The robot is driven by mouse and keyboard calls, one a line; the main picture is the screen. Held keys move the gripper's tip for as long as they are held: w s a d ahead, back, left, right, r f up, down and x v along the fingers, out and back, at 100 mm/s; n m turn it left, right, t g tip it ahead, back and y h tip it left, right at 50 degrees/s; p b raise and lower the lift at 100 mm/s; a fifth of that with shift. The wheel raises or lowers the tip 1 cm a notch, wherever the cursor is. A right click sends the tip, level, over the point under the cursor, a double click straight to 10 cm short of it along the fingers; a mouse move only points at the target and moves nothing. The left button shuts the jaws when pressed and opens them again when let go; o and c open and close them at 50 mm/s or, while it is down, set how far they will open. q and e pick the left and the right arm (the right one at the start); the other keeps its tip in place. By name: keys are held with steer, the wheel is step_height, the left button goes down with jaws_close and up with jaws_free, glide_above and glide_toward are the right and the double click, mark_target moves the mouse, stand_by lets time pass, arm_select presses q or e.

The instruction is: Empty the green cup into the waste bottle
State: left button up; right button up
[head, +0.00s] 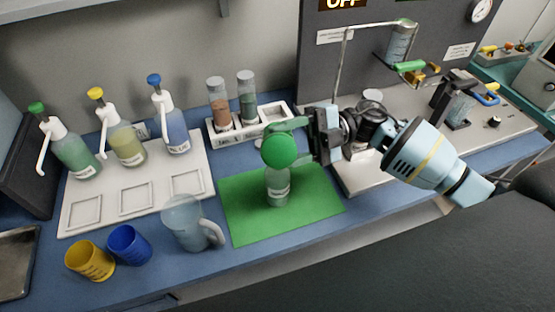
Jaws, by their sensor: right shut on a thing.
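The green cup (279,149) is held in my right gripper (287,142), which is shut on it. The cup is tipped over, its round green base facing the camera, so its mouth and contents are hidden. A clear labelled bottle (278,188) stands upright on the green mat (241,218), directly below the cup in the picture. It looks like the waste bottle, but its label is too small to read. The cup overlaps the bottle's top, so I cannot tell whether they touch. My left gripper is not in view.
A clear jug (184,222), a blue cup (129,245) and a yellow cup (89,260) stand left of the mat. Several pump bottles stand on a white tray (88,216). Two tubes stand in a rack (273,113) behind. Grey equipment (365,178) stands right.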

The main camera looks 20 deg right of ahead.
mark_target(288, 161)
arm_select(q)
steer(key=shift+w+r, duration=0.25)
arm_select(e)
steer(key=shift+w+d+r+m+t+y, duration=0.1)
steer(key=shift+w+r+m+t+y, duration=0.2)
steer(key=shift+m, duration=0.4)
steer(key=shift+w+d+r+m+y, duration=0.1)
steer(key=shift+w+m+y, duration=0.25)
steer(key=shift+m, duration=0.35)
stand_by(1.3)
steer(key=shift+f, duration=0.1)
stand_by(0.7)
steer(key=n, duration=0.1)
steer(key=s+f+n+h, duration=0.1)
steer(key=s+n, duration=0.1)
steer(key=n, duration=0.1)
steer(key=shift+a+f+h, duration=0.3)
steer(key=shift+h, duration=0.05)
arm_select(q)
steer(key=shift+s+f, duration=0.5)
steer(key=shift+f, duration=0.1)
arm_select(e)
steer(key=shift+s+r+n, duration=0.1)
steer(key=shift+s+n, duration=0.05)
steer(key=shift+n, duration=0.15)
